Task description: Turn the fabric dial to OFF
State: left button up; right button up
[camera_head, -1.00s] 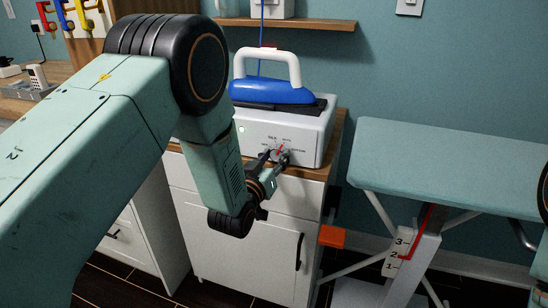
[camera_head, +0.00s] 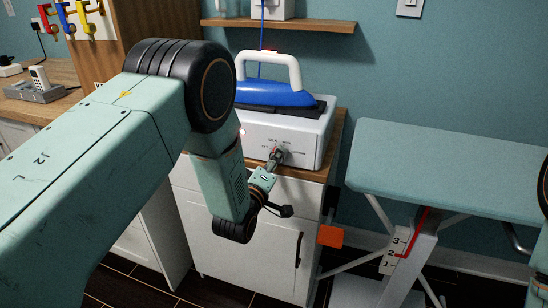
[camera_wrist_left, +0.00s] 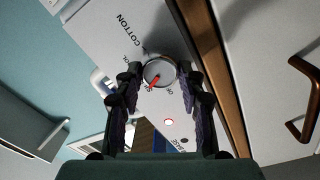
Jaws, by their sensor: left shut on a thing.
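The fabric dial (camera_wrist_left: 161,69) is a round grey knob with a red pointer, on the front of the white iron station (camera_head: 306,146). In the left wrist view its pointer angles toward the lower left, near small labels; I cannot tell which label it marks. COTTON is printed farther up. My left gripper (camera_wrist_left: 161,78) is shut on the dial, one finger on each side. In the head view the gripper (camera_head: 275,158) hides most of the dial. A small indicator light (camera_head: 242,132) on the panel glows red. My right gripper is not in view.
A blue iron (camera_head: 272,95) with a white handle rests on the station, which stands on a wooden-topped white cabinet (camera_head: 263,240). An ironing board (camera_head: 455,165) stands to the right. A wooden shelf (camera_head: 300,25) hangs above. Floor shows between cabinet and board.

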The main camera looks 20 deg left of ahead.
pick_arm(q)
jog(key=n+p, duration=0.2)
jog(key=n, duration=0.7)
jog(key=shift+f+n+p, duration=0.1)
jog(key=shift+n+p, duration=0.2)
dwell(0.3)
jog(key=o, duration=1.2)
jog(key=shift+y, duration=0.3)
jog(key=s, duration=1.2)
jog(key=shift+a+f, duration=0.15)
jog(key=shift+f, duration=0.05)
